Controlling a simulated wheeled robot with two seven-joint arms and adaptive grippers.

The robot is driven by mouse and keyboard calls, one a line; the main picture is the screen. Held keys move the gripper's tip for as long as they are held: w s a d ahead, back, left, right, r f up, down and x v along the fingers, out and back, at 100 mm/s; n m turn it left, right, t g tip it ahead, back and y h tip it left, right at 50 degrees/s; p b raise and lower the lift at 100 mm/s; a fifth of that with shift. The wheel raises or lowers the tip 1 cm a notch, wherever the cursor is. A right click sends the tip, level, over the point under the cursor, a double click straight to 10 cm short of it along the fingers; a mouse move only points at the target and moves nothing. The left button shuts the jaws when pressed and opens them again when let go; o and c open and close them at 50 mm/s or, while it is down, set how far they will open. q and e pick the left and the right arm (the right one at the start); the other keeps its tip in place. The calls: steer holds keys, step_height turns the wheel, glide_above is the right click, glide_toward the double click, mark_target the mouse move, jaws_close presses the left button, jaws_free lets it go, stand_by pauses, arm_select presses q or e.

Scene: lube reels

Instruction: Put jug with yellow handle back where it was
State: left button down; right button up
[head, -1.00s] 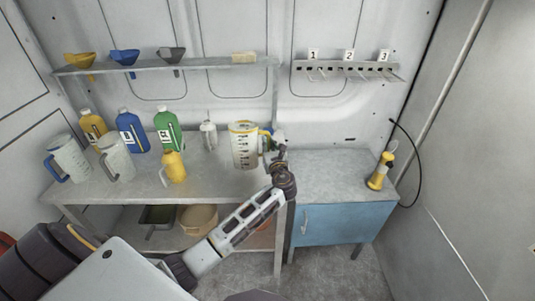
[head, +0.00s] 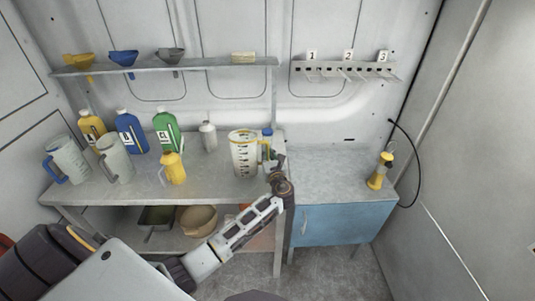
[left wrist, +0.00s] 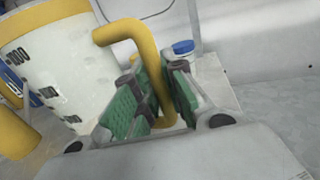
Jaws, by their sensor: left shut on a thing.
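The jug with the yellow handle (head: 243,155) is a translucent measuring jug with black marks and a yellow rim. It is upright at the right end of the workbench, its base at or very near the top; I cannot tell if it touches. My left gripper (head: 272,160) is at its right side, shut on the yellow handle. In the left wrist view the green-padded fingers (left wrist: 155,98) close around the handle (left wrist: 160,85), with the jug body (left wrist: 55,75) at the left. My right gripper is not in view.
On the workbench (head: 215,175), a white bottle (head: 208,136) and small yellow container (head: 173,167) stand left of the jug. A blue-capped bottle (head: 267,141) is close behind the handle. Two jugs (head: 66,160) and several oil bottles (head: 130,132) stand further left. The blue cabinet top (head: 330,175) is mostly clear.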

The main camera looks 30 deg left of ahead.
arm_select(q)
steer(key=c, duration=1.5)
jaws_free()
steer(key=shift+r, duration=0.1)
steer(key=shift+v, duration=0.9)
steer(key=b+v, duration=0.1)
steer(key=v, duration=0.9)
steer(key=shift+d, duration=0.1)
